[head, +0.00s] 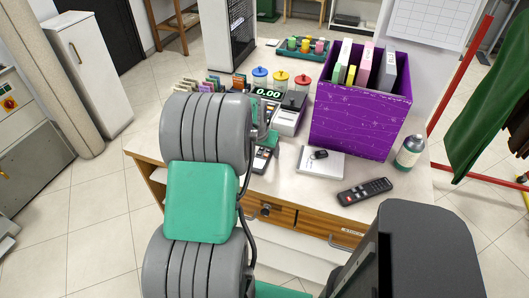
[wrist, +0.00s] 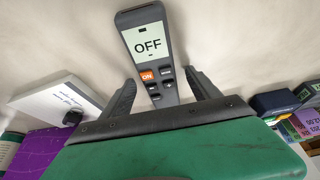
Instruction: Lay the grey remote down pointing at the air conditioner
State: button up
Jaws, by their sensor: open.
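The grey remote (wrist: 148,50) has a screen reading OFF and an orange ON button. In the wrist view it lies on the pale counter, screen end away from my gripper. My gripper (wrist: 163,88) is open. Its two dark fingers stand on either side of the remote's button end, with gaps visible. In the head view my arm hides most of the gripper; the remote's screen end (head: 261,163) seems to show just below the green hand. I cannot identify the air conditioner for certain in either view.
A black remote (head: 364,191) lies at the counter's front right. A notepad (head: 321,163) with a key fob, a purple box (head: 359,120) of folders and a bottle (head: 409,151) stand nearby. The counter front between notepad and edge is clear.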

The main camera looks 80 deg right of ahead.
jog(key=shift+r, duration=0.1)
jog(key=c, duration=1.5)
grip_shut()
jog(key=shift+r, duration=0.15)
